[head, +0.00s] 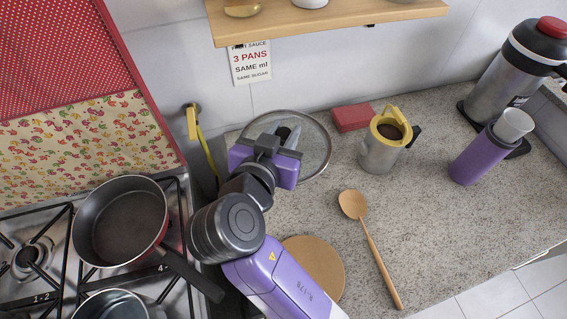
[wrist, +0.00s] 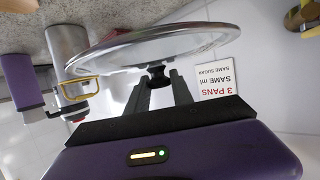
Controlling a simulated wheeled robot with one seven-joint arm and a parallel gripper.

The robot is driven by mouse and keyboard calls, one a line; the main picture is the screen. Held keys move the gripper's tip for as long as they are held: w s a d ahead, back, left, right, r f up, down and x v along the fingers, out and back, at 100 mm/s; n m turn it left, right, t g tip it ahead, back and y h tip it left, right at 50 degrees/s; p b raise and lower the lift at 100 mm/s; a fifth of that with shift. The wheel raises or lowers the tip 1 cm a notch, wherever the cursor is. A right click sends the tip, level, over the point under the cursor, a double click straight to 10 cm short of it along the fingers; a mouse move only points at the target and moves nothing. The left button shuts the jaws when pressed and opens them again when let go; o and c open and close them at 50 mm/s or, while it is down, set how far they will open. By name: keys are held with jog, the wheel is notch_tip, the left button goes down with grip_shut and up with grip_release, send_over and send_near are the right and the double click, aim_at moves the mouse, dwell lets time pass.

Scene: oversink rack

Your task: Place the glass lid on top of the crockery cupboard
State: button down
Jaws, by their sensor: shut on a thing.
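The glass lid (head: 318,146) is a round clear disc with a metal rim, near the wall at the back of the counter in the head view. In the wrist view the lid (wrist: 200,46) spans the top middle, seen nearly edge-on. My gripper (wrist: 158,88) is shut on the lid's dark knob (wrist: 158,74). In the head view my gripper (head: 284,135) covers part of the lid. I cannot tell whether the rim touches anything. I cannot make out the crockery cupboard for certain in either view.
A wooden shelf (head: 330,22) juts out above. A yellow-rimmed metal mug (head: 379,152), a red block (head: 351,117), a wooden spoon (head: 372,245) and a round board (head: 318,265) are on the counter. A pan (head: 120,222) is on the stove. The counter's right front is clear.

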notch_tip(320, 180, down, 12)
jog(key=shift+p, duration=0.3)
jog(key=shift+f, duration=0.1)
jog(key=c, duration=1.1)
grip_release()
jog(key=shift+r, duration=0.2)
jog(key=b+v, duration=0.1)
jog(key=v, duration=0.6)
jog(key=shift+s+a+f, duration=0.1)
jog(key=shift+s+a, duration=0.05)
jog(key=shift+s, duration=0.2)
